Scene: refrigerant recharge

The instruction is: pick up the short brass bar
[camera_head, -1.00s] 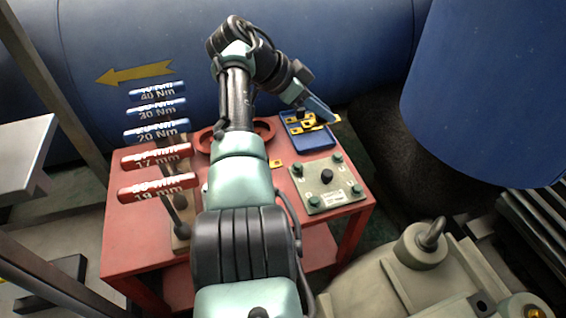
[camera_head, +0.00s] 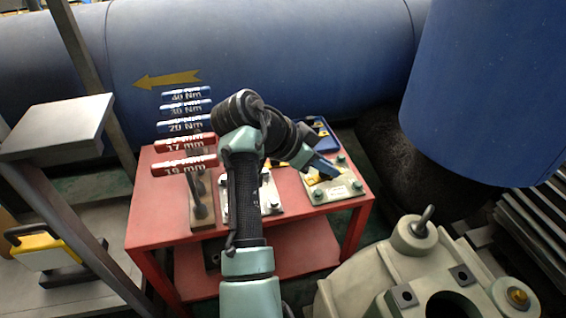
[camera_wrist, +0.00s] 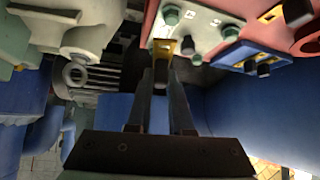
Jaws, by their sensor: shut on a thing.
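My gripper (camera_head: 328,171) is shut on a brass bar, seen as a yellow piece (camera_head: 313,180) at its tips in the head view. In the wrist view the yellow bar (camera_wrist: 187,46) shows at the closed fingertips (camera_wrist: 160,62), with a hole in its end. It is held over the pale green plate (camera_head: 345,190) with green knobs. Whether it touches the plate is unclear, and its full length is partly hidden by the fingers. The blue tray (camera_head: 331,146) behind the gripper is partly hidden by my arm and holds something yellow.
The red table (camera_head: 150,215) carries a pale plate with bolts (camera_head: 272,192) and a rack of labelled red and blue handles (camera_head: 184,143) at left. A large blue tank (camera_head: 485,90) hangs at right. A pale machine casing (camera_head: 390,265) stands in front at right.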

